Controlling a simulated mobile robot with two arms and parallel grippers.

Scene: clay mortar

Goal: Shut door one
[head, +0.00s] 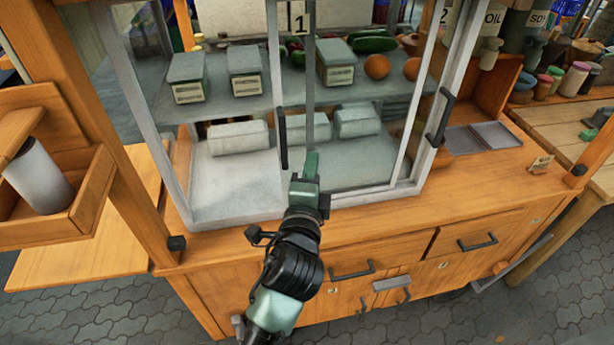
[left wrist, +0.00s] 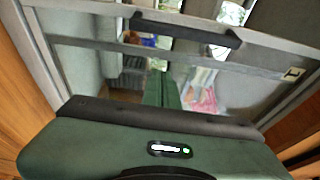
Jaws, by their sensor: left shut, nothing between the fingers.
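Door one is a sliding glass door of the display case, with a "1" label (head: 298,16) at its top. Its black vertical handle (head: 282,140) stands near the middle of the case front. The door appears slid to the right, with the case's left half uncovered. In the left wrist view the handle (left wrist: 185,29) lies across the top. My left gripper (head: 311,164) is shut and empty, just right of the handle's lower end, in front of the glass. Its green fingers (left wrist: 162,90) point at the case. I cannot tell whether they touch the handle or glass. My right gripper is not in view.
Door two's black handle (head: 440,118) is at the case's right edge. Lidded containers (head: 245,70) and vegetables (head: 375,45) sit on the inner shelf. A wooden counter ledge (head: 400,215) runs below, with drawers. A wooden box with a grey cylinder (head: 38,174) is at left.

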